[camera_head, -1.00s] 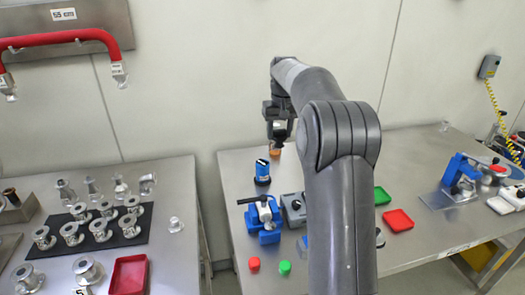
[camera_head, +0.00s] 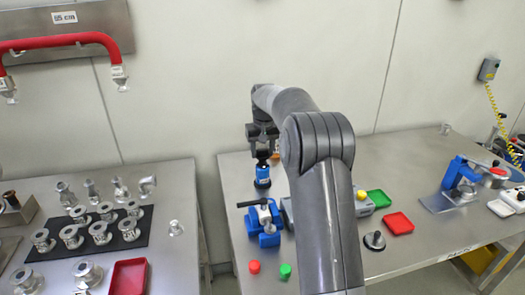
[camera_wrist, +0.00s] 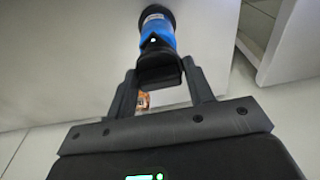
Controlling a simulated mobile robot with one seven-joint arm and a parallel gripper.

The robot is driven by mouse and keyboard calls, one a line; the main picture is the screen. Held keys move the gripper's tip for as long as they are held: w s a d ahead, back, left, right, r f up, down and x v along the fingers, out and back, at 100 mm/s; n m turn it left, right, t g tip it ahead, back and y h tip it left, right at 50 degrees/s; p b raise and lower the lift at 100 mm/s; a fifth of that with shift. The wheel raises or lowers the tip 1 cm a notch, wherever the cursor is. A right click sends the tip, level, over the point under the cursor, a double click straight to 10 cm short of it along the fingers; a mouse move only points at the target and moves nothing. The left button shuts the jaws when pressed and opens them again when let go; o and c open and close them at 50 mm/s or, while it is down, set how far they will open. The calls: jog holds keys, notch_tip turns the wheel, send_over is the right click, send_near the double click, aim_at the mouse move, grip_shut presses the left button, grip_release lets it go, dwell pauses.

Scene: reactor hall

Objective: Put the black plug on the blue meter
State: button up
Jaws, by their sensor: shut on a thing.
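The blue meter (camera_head: 262,175) stands upright on a dark base near the back left of the right-hand steel table. It also shows in the wrist view (camera_wrist: 158,34), directly beyond the fingertips. My gripper (camera_head: 262,148) is right above the meter. In the wrist view my gripper (camera_wrist: 160,80) is shut on the black plug (camera_wrist: 160,68), which lines up with the meter's near end. The plug appears to meet the meter, but I cannot tell whether it is seated. In the head view my fingers largely hide the plug.
A blue vise (camera_head: 264,226) stands in front of the meter. A red cap (camera_head: 254,267) and a green cap (camera_head: 285,271) lie near the front edge. An orange item (camera_wrist: 143,100) shows behind the fingers.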

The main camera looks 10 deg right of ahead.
aim_at(263, 156)
jog(key=shift+f, duration=0.1)
jog(key=o, duration=1)
jog(key=shift+c, duration=0.2)
notch_tip(263, 156, up, 12)
jog(key=s+f, duration=0.1)
jog(key=s+a+r+t, duration=0.1)
jog(key=s+r, duration=0.2)
jog(key=s, duration=0.3)
jog(key=s+a+r, duration=0.2)
jog(key=s+r, duration=0.2)
jog(key=s, duration=0.1)
jog(key=s+t, duration=0.1)
jog(key=s, duration=1.1)
jog(key=s+a+f+t, duration=0.1)
jog(key=s+f, duration=0.4)
jog(key=s, duration=0.6)
jog(key=s+a+f+t, duration=0.1)
jog(key=s+f, duration=0.4)
jog(key=s, duration=0.5)
jog(key=shift+s+f, duration=0.4)
